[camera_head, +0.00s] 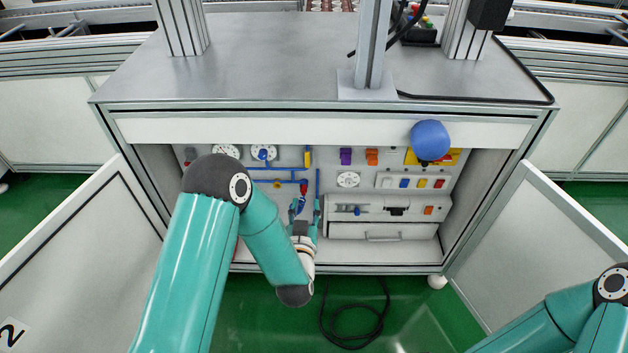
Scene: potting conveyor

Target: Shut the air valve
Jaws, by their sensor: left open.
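Blue air pipes (276,169) run across the back panel inside the open cabinet. A small valve with a red part (303,187) and a blue part below it sits at the lower right of these pipes. My left gripper (303,206) points up at this valve, open, with one finger on each side of the blue part. I cannot tell whether the fingers touch it. The gripper hides part of the valve, so its handle position is unclear. My right arm shows at the lower right corner; its gripper is out of view.
The panel also bears a blue knob (263,154), a yellow part (308,157), purple (346,156) and orange (371,157) switches, and a drawer (382,231). A blue ball (430,140) is at the cabinet's upper right. Both doors stand open. A black cable (352,335) lies on the floor.

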